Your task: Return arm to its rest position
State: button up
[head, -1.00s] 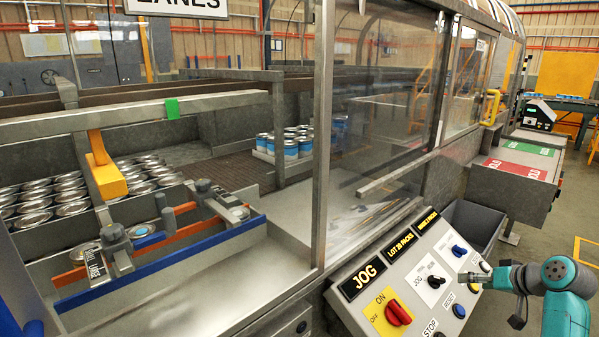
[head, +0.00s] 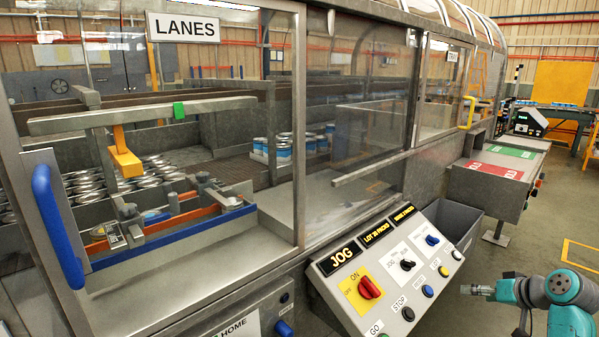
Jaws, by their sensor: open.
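My gripper (head: 479,289) is at the lower right of the head view, on the end of my teal and grey arm. It is small here, and its fingers point left. It appears empty, and it is apart from the control panel (head: 335,289) to its left. A strip of floor shows between the gripper and the panel.
The panel carries a red knob (head: 369,287), a blue knob (head: 432,240) and several buttons. Behind it stands the glazed machine with a blue door handle (head: 58,226) and rows of cans (head: 283,152). A grey bin (head: 452,222) sits behind the panel.

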jog(key=s+a+f+m+t+h, duration=0.1)
jog(key=s+a+f, duration=0.2)
jog(key=a+f, duration=0.45)
jog(key=s+a+f+h, duration=0.1)
jog(key=s+a+f, duration=0.3)
jog(key=f, duration=0.6)
jog(key=s+a+f+h, duration=0.1)
jog(key=s+a+f, duration=0.7)
jog(key=s+a, duration=0.35)
jog(key=s+a+r+t+h, duration=0.1)
jog(key=s+a, duration=0.2)
jog(key=s, duration=0.7)
jog(key=s+a+r+t, duration=0.15)
jog(key=s+a, duration=0.25)
jog(key=s, duration=0.5)
jog(key=s+a+r+n+t+y, duration=0.1)
jog(key=s+a+r+n+t, duration=0.1)
jog(key=s+r, duration=1.2)
jog(key=shift+s+a+r+n, duration=0.2)
jog(key=shift+s+a+n, duration=0.3)
jog(key=shift+s+n, duration=0.1)
jog(key=shift+o, duration=0.3)
